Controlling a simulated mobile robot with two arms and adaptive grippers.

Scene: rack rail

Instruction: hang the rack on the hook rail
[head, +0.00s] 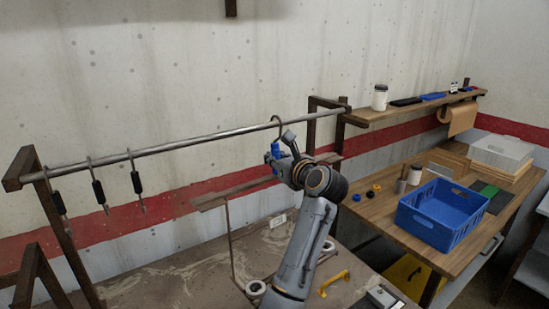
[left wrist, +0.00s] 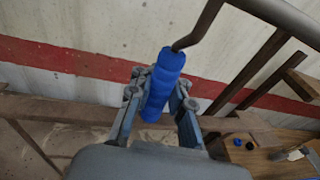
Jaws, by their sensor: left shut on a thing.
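The hook rail (head: 205,138) is a grey horizontal bar on brown posts in front of the wall. It also shows at the top right of the left wrist view (left wrist: 292,18). My left gripper (head: 279,157) is shut on the blue handle of a hooked tool (left wrist: 165,75), the only thing I see that fits the rack. The handle is near upright, just below the rail. Its dark bent rod rises from the handle, and its curved top appears at the rail in the head view. I cannot tell whether the hook bears on the rail. My right gripper is not in view.
Several black-handled tools (head: 99,191) hang from the rail's left part. A brown ledge (head: 240,190) runs behind my left arm. At the right, a wooden bench (head: 380,207) holds a blue crate (head: 437,232), below a shelf (head: 405,110) with a jar (head: 380,98).

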